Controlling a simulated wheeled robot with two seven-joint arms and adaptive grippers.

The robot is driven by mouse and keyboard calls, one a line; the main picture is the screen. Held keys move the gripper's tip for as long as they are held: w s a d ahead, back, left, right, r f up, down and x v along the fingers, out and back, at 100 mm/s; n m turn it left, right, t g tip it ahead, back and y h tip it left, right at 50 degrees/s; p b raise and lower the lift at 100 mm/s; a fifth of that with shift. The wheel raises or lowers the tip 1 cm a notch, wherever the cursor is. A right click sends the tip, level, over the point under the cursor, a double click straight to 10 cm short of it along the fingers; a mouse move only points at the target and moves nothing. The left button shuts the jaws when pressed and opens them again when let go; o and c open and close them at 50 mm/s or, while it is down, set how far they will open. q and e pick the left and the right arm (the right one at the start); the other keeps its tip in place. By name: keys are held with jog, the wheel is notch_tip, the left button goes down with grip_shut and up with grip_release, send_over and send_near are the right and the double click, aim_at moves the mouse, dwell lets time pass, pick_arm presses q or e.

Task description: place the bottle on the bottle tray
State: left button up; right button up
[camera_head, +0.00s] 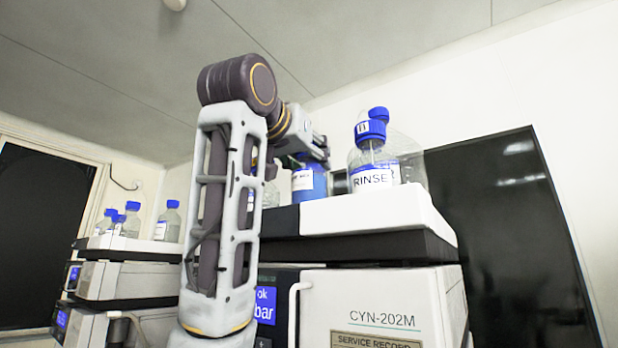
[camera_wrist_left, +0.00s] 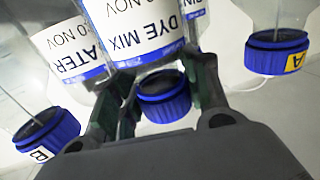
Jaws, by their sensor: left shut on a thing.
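In the left wrist view, a clear bottle with a white DYE MIX label (camera_wrist_left: 150,30) and a blue cap (camera_wrist_left: 163,97) is between the fingers of my left gripper (camera_wrist_left: 160,82). The gripper is shut on it near the neck. In the head view my left gripper (camera_head: 312,155) is above the right-hand stack, partly hidden by its own wrist. A bottle with a white label and blue body (camera_head: 318,182) shows just under it. A white bottle tray (camera_head: 380,212) tops this stack. My right gripper is not in view.
A RINSE bottle (camera_head: 375,165) with a blue cap stands at the tray's right. The wrist view shows a WATER bottle (camera_wrist_left: 65,50) and a bottle capped A (camera_wrist_left: 277,52) close by. Another stack with several bottles (camera_head: 168,222) is at the left.

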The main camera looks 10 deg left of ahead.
aim_at(302, 173)
pick_arm(q)
jog(key=shift+f, duration=0.1)
dwell(0.3)
jog(key=shift+f, duration=1.95)
jog(key=shift+s+f, duration=0.1)
jog(key=shift+f, duration=0.1)
jog(key=o, duration=1.3)
jog(key=shift+o, duration=0.2)
jog(key=shift+r, duration=0.1)
